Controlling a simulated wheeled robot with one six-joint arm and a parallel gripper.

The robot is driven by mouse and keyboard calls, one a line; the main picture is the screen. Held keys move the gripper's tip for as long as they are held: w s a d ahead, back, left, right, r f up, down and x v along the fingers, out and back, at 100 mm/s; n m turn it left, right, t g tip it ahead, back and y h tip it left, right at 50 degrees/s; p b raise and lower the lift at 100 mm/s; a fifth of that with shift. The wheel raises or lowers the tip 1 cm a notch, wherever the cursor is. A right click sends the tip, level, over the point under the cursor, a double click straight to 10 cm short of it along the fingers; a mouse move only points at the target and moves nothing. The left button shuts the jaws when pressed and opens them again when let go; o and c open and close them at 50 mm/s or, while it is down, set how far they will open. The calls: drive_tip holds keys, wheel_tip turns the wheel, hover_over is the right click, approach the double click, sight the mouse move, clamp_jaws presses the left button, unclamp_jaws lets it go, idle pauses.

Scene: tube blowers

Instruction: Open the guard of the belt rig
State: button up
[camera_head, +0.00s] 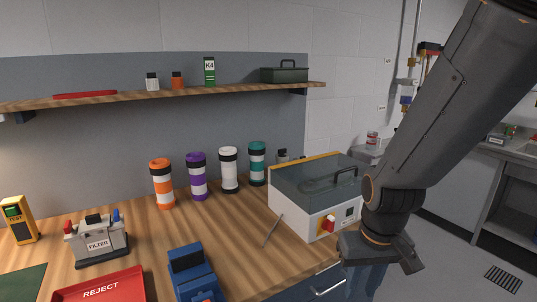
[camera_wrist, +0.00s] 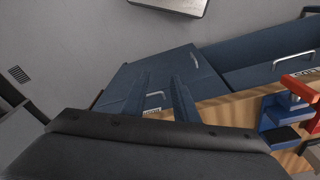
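The rig does not clearly show in the wrist view.
White, purple, orange and green banded tubes (camera_head: 229,170) stand left of the rig. A thin rod (camera_head: 273,228) lies by its front. A blue device (camera_head: 193,275), red reject tray (camera_head: 100,287) and filter unit (camera_head: 97,241) are further left. A shelf (camera_head: 150,95) runs above.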

drive_tip(key=shift+s+a+f+m, duration=0.1)
drive_tip(key=shift+s+f+m, duration=0.1)
drive_tip(key=shift+s+m, duration=0.15)
clamp_jaws()
drive_tip(key=a+f+m+g+y+b, duration=0.3)
drive_tip(key=a+f+m+y, duration=0.15)
drive_tip(key=m, duration=0.45)
drive_tip(key=w+a+r+m+t+y+b, duration=0.2)
drive_tip(key=w+m+t+y+b, duration=0.1)
drive_tip(key=w+m+y, duration=0.4)
drive_tip(key=w+d+r+m+t+y+b, duration=0.1)
drive_tip(key=w+d+r+m+t, duration=0.2)
drive_tip(key=w, duration=0.4)
drive_tip(key=w+d+r+m+t+y+b, duration=0.1)
drive_tip(key=w+d+r+m+t, duration=0.1)
drive_tip(key=w+d+m+t, duration=0.4)
drive_tip(key=w+d+r+m+t+h+b, duration=0.1)
drive_tip(key=w+d+r+m+t+h, duration=0.3)
drive_tip(key=w+d+t, duration=0.5)
drive_tip(key=w+a+r+m+g+p, duration=0.1)
drive_tip(key=w+a+p, duration=0.1)
drive_tip(key=w, duration=0.4)
drive_tip(key=shift+w+a+g, duration=0.25)
drive_tip(key=shift+w+g, duration=0.05)
drive_tip(key=shift+g, duration=0.1)
